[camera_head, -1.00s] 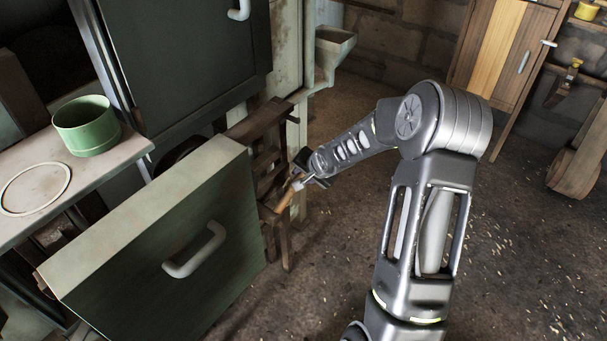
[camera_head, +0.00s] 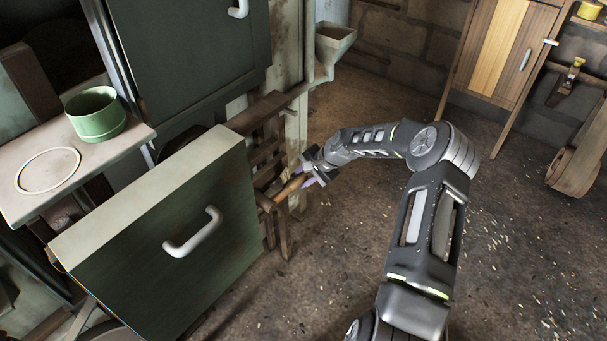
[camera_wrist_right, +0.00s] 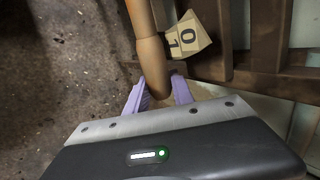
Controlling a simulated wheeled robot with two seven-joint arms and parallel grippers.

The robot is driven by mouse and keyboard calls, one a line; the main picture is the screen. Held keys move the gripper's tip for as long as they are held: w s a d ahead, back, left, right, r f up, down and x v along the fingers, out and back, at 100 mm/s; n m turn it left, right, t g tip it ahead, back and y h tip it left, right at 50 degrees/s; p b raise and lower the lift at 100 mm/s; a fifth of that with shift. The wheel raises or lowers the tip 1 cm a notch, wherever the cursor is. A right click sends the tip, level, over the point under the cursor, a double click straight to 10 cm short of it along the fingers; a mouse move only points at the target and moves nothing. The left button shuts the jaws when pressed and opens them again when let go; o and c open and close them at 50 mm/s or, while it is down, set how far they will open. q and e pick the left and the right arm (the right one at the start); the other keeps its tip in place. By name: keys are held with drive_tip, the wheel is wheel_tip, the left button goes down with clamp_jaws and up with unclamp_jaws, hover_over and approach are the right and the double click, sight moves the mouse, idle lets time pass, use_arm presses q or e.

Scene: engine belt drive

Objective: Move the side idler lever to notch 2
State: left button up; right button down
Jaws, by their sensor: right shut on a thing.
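The side idler lever (camera_head: 286,190) shows as a tan wooden handle sticking out beside a dark wooden frame. My right gripper (camera_head: 310,176) is at the handle's outer end. In the right wrist view the handle (camera_wrist_right: 152,50) runs down from the top, and its rounded end lies between the purple fingers of my right gripper (camera_wrist_right: 161,92), which is shut on it. No 2 is readable. My left gripper is not in view.
A green panel with a white handle (camera_head: 160,225) stands left of the lever. A green pot (camera_head: 96,115) and a pale ring (camera_head: 48,170) are on a shelf (camera_head: 138,138). Dark wooden bars (camera_wrist_right: 270,35) lie right of the card. The floor (camera_head: 340,265) is open to the right.

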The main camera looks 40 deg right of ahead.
drive_tip(key=shift+f+y, duration=0.3)
drive_tip(key=shift+f, duration=0.3)
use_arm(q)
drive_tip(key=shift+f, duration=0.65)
use_arm(e)
drive_tip(key=shift+r, duration=0.1)
drive_tip(key=c, duration=1.1)
unclamp_jaws()
drive_tip(key=shift+r, duration=0.1)
drive_tip(key=v, duration=0.7)
drive_tip(key=shift+s+d+r, duration=0.15)
drive_tip(key=shift+r, duration=0.1)
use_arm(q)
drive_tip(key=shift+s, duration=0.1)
